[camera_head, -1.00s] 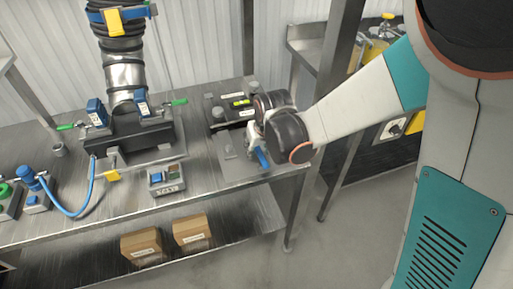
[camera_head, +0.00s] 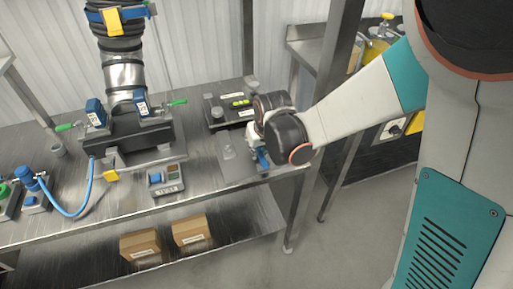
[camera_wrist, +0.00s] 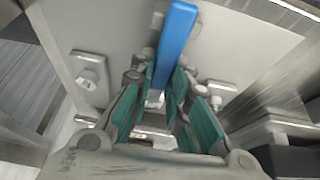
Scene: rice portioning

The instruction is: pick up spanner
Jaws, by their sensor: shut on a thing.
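The spanner's blue handle (camera_wrist: 175,40) points up and away in the wrist view. My gripper (camera_wrist: 164,80) has its teal-padded fingers close together on either side of the handle's lower end, shut on it. The spanner's head is not clear between the fingers. In the head view the blue handle (camera_head: 263,158) shows just below my gripper (camera_head: 256,141), near the bench's front right edge. My wrist partly hides it. I cannot tell whether it still touches the surface below.
A grey plate (camera_head: 236,169) lies under my gripper, with small fittings (camera_wrist: 89,80) beside it. A black device (camera_head: 222,115) stands behind. A small control box (camera_head: 166,180) and a large hose unit (camera_head: 128,137) stand to the left. A steel post (camera_head: 310,195) stands right.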

